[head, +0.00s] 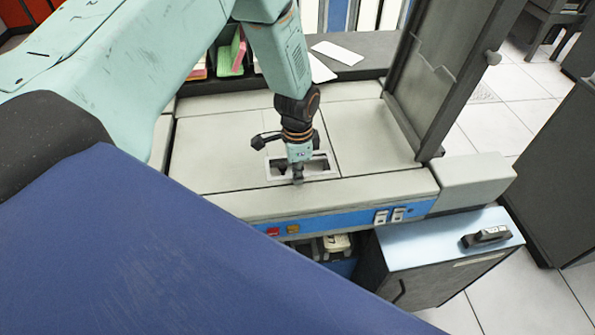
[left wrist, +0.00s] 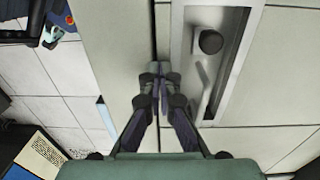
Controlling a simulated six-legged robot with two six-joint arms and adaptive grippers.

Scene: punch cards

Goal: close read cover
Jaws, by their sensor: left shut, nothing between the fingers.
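A grey framed panel with a window and a round knob (head: 440,75) stands raised at the right end of the card machine; it looks like the read cover, open. The machine's pale top (head: 225,150) has a rectangular recess with a light rim (head: 330,176). My left gripper (head: 297,180) points down at the front of this recess, its fingers shut and empty. In the left wrist view, the shut fingertips (left wrist: 160,78) are over a dark seam beside the recess, whose rim (left wrist: 183,50) surrounds a dark knob (left wrist: 210,42). Contact with the machine cannot be told.
Blue front strip with switches (head: 388,215) runs along the machine's edge. A lower cabinet (head: 440,250) with a dark device (head: 486,237) on top stands at front right. Coloured card stacks (head: 232,55) and white cards (head: 337,53) lie at the back.

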